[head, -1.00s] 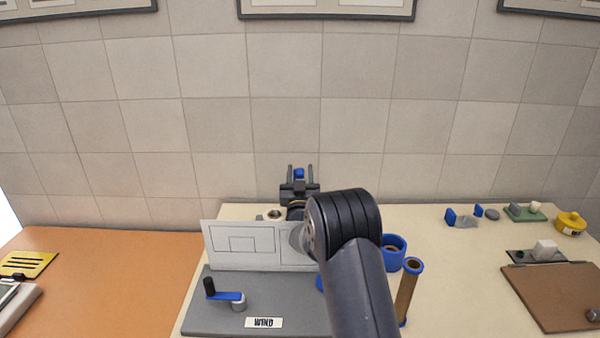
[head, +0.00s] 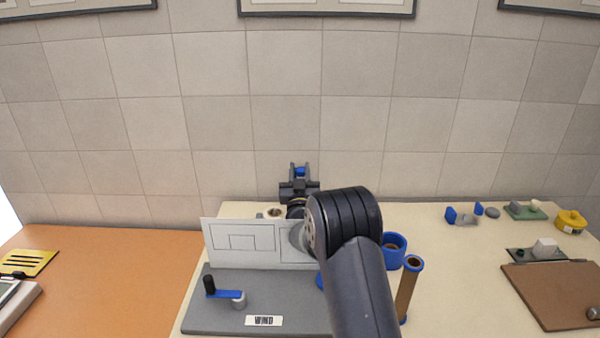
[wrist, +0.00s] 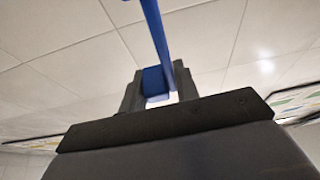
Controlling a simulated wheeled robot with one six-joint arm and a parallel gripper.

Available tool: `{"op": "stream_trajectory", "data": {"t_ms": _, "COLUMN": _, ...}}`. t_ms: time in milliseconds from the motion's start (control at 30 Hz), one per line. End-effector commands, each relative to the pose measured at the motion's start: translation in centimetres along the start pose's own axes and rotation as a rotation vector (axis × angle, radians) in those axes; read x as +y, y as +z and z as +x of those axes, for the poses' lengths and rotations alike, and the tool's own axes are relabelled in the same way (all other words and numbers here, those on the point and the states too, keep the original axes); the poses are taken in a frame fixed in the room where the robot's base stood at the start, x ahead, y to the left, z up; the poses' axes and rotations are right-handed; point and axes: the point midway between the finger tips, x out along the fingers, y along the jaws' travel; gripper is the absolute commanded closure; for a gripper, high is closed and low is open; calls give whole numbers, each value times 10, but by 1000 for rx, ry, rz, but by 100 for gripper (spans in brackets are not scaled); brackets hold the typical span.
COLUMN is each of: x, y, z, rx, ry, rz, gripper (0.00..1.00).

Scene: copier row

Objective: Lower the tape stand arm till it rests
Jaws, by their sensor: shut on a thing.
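My gripper (head: 300,168) stands with its fingers up, beyond the white panel and in front of the tiled wall. It is shut on a blue part (head: 300,173), which I take to be the tape stand arm. In the wrist view, the same blue bar (wrist: 157,35) runs upward out of the view from between the dark fingers (wrist: 157,86). The lower end of the bar is between the fingers. The stand's base and where the arm joins it cannot be made out. My own arm covers the middle of the bench.
A grey plate (head: 210,315) marked WIND carries a blue crank (head: 225,294); a white panel (head: 225,258) stands behind it. Right of my arm are a blue ring (head: 397,240) and a brown tube (head: 408,290). A brown board (head: 550,290) lies far right.

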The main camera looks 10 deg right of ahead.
Motion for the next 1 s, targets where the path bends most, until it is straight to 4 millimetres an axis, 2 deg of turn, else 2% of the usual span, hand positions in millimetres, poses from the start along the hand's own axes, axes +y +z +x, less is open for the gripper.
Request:
{"op": "stream_trajectory", "data": {"t_ms": 267, "x": -3, "y": 1, "z": -1, "rx": 2, "ry": -13, "rz": -32, "gripper": 84}}
{"op": "stream_trajectory", "data": {"t_ms": 467, "x": -10, "y": 4, "z": -2, "rx": 3, "ry": -49, "rz": -119, "gripper": 84}}
{"op": "stream_trajectory", "data": {"t_ms": 1000, "x": -50, "y": 10, "z": -4, "rx": 3, "ry": -237, "rz": -576, "gripper": 84}}
